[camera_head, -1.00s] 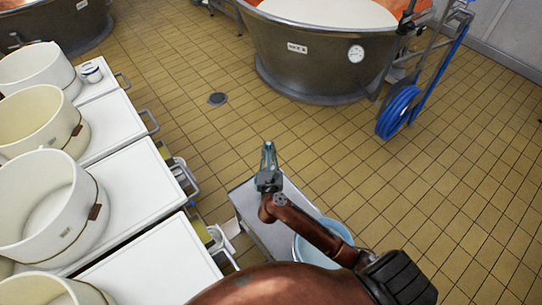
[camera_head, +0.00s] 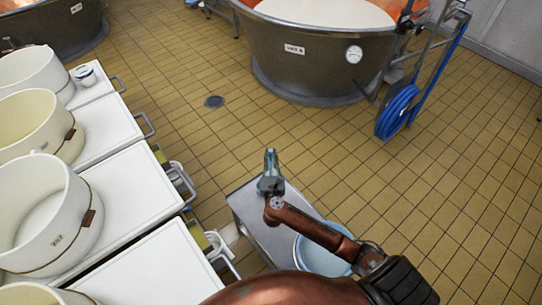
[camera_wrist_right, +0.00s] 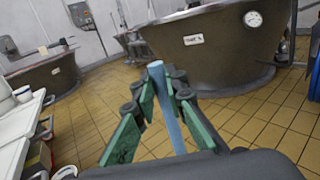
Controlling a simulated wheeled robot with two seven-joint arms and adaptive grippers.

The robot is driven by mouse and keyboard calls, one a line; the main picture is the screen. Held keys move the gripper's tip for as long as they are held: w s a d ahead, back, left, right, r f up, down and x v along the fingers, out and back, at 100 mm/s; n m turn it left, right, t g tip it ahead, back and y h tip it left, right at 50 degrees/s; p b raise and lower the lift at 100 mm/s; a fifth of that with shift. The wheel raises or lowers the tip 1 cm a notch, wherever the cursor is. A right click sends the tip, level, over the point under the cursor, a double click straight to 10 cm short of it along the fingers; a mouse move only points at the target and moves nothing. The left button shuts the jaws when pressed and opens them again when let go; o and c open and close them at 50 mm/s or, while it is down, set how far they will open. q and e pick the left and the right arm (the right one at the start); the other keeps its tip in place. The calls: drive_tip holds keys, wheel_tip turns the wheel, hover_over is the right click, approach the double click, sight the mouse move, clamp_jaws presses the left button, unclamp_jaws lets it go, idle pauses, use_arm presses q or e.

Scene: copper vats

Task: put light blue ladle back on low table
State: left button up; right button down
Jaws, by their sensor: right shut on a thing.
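My right gripper (camera_head: 270,170) is above the far end of the low table (camera_head: 247,213), a grey metal surface. In the right wrist view, the right gripper (camera_wrist_right: 160,95) is shut on a light blue ladle, whose handle (camera_wrist_right: 168,115) stands between the green finger pads. In the head view the ladle is mostly hidden by the gripper, and its bowl cannot be made out. My left gripper is in neither view.
A light blue bucket (camera_head: 318,255) is at the near right end of the low table, partly behind my arm. White carts with white tubs (camera_head: 50,215) line the left. A copper vat (camera_head: 310,60) and a blue hose reel (camera_head: 398,112) stand beyond. Tiled floor between is clear.

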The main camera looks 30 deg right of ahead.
drive_tip(key=c, duration=2)
unclamp_jaws()
drive_tip(key=shift+f, duration=0.1)
drive_tip(key=shift+o, duration=0.2)
drive_tip(key=p+v, duration=0.1)
drive_tip(key=v, duration=1.1)
